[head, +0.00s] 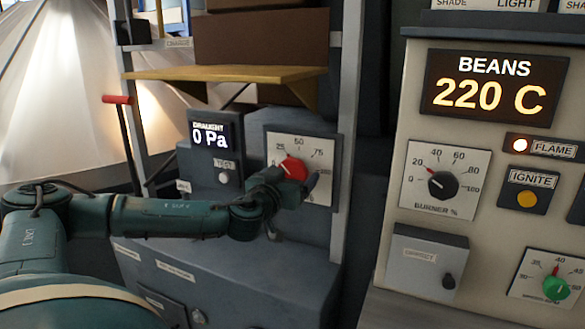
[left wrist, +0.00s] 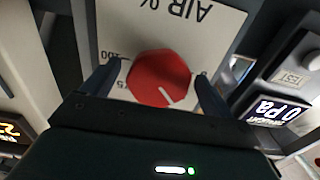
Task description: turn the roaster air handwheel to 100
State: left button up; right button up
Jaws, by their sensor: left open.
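The red air handwheel (head: 292,168) sits on a white dial plate (head: 318,190) on the grey machine. Numbers 25, 50, 75 and 100 show on the plate. My left gripper (head: 288,181) is in front of it, covering the plate's lower part. In the left wrist view the handwheel (left wrist: 158,75) is upside down between my two spread fingers (left wrist: 155,88), with gaps at both sides. Its white pointer line points to the lower right there, away from the 100 at left; the number at its tip is hidden. My right gripper is not in view.
The draught display (head: 210,137) reads 0 Pa, with a test button (head: 223,178) below. A grey upright post (head: 348,120) stands just right of the dial. A yellow-edged shelf (head: 225,74) is above. The burner panel (head: 400,110) is at right.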

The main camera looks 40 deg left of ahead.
pick_arm(q)
jog(key=shift+w+a, duration=0.1)
jog(key=shift+w, duration=0.45)
jog(key=c, duration=1)
